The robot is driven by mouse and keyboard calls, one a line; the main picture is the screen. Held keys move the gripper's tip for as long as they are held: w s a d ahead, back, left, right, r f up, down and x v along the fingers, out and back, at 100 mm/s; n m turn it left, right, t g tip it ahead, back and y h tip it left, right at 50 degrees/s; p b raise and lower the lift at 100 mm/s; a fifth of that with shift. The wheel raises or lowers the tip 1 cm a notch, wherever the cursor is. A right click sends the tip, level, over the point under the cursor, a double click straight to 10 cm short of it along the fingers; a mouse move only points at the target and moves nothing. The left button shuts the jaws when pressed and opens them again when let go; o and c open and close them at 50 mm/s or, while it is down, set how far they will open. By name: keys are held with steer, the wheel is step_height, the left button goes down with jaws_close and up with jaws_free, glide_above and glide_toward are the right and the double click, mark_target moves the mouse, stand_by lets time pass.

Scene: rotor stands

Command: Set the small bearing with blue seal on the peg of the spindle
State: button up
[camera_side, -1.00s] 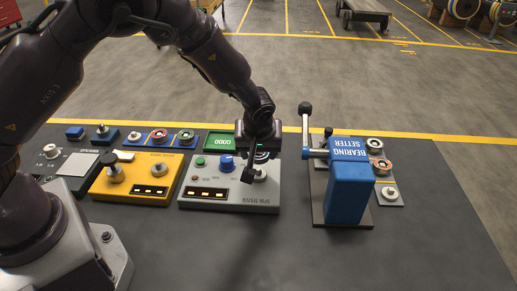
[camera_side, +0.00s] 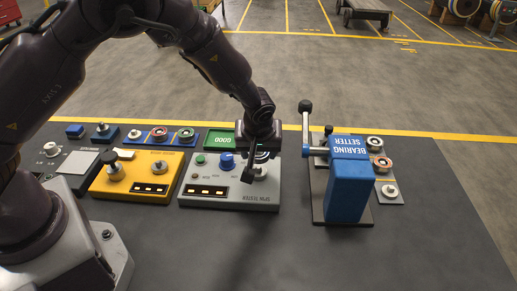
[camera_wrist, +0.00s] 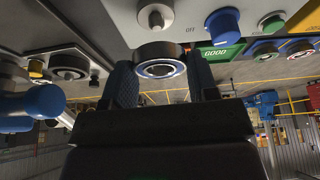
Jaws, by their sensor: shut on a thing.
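My gripper (camera_side: 254,168) is over the right part of the grey spin tester (camera_side: 228,208). In the wrist view, the two blue-padded fingers of my gripper (camera_wrist: 160,70) are shut on the small bearing with blue seal (camera_wrist: 159,68), a dark ring with a blue band around a bright centre. The spindle (camera_wrist: 155,15), a pale round hub with a peg, is on the tester just beyond the bearing. The two look apart there; their height gap is hard to tell. In the side view the spindle (camera_side: 261,174) is partly covered by my gripper.
The tester has a blue knob (camera_side: 227,161) and a green button (camera_side: 200,159). A green GOOD tray (camera_side: 219,140) lies behind it. The blue bearing setter (camera_side: 349,195) stands to the right, the yellow box (camera_side: 135,178) to the left. The front of the table is clear.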

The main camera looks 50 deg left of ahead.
mark_target(258, 168)
steer(key=shift+f, duration=0.15)
steer(key=shift+f, duration=0.6)
steer(key=shift+f, duration=1.4)
stand_by(1.4)
steer(key=o, duration=1.4)
steer(key=shift+r, duration=4.05)
